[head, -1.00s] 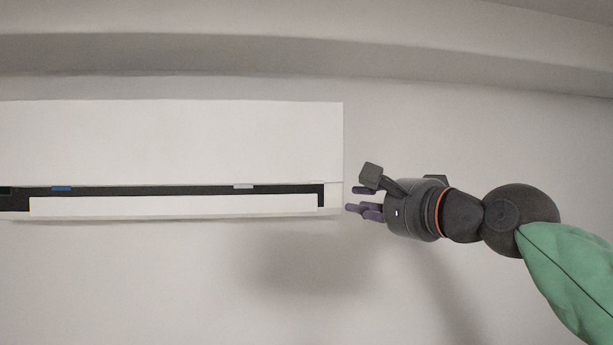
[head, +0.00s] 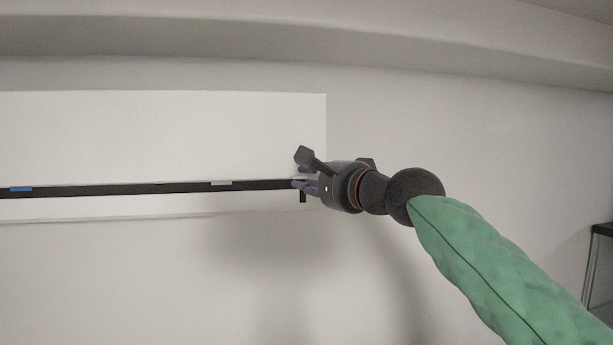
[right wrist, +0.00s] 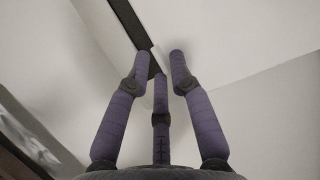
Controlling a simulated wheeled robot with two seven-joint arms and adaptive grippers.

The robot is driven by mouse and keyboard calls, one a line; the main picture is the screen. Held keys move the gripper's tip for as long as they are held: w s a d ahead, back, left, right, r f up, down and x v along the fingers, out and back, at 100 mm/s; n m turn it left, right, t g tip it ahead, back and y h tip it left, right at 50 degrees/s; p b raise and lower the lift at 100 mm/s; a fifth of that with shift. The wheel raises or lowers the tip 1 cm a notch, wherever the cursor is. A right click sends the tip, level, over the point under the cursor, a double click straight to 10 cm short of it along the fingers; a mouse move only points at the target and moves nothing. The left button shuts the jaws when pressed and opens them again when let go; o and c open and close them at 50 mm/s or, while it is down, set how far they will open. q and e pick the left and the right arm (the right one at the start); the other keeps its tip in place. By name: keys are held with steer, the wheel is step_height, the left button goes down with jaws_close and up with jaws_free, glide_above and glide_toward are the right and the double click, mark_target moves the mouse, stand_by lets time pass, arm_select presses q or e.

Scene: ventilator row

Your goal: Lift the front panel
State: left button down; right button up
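The white front panel (head: 150,135) is the broad upper face of a long unit on the wall in the head view. A dark slot (head: 110,190) runs along its lower edge and also shows in the right wrist view (right wrist: 128,20). My right gripper (head: 300,181) is at the panel's lower right corner, with its fingertips by the right end of the slot. I cannot tell whether the fingertips touch the panel. My left gripper is out of view.
A white strip (head: 100,208) lies below the slot. A blue tab (head: 20,189) and a pale tab (head: 221,183) sit along the slot. The wall (head: 480,140) right of the unit is bare. A dark-topped cabinet (head: 603,232) stands at the right edge.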

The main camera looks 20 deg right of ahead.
steer(key=shift+w+a+f, duration=0.15)
steer(key=shift+w+a, duration=0.05)
steer(key=shift+w, duration=0.35)
steer(key=shift+s, duration=0.15)
jaws_close()
